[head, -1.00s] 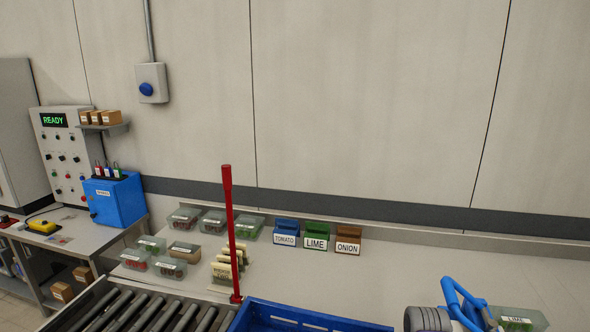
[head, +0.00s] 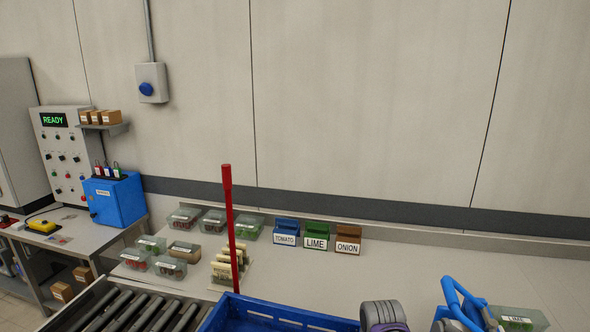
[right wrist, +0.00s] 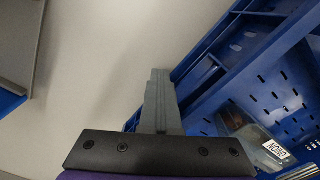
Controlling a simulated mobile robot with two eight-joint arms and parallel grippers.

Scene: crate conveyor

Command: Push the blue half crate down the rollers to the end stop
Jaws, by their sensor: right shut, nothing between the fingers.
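The blue half crate (head: 285,316) shows at the bottom middle of the head view, only its upper rim and part of its inside, at the right end of the rollers (head: 135,312). It also fills the right side of the right wrist view (right wrist: 225,50), with a slotted blue wall. My right gripper (right wrist: 160,78) is shut and empty, its fingers beside the crate's rim; I cannot tell whether they touch it. In the head view only part of my right arm shows, just right of the crate. My left gripper is out of view. I cannot make out the end stop.
A red upright post (head: 230,225) stands behind the crate's left part. Clear lidded tubs (head: 170,266) and tomato, lime and onion label holders (head: 316,236) stand on the counter behind. A blue handled object (head: 460,300) is at right.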

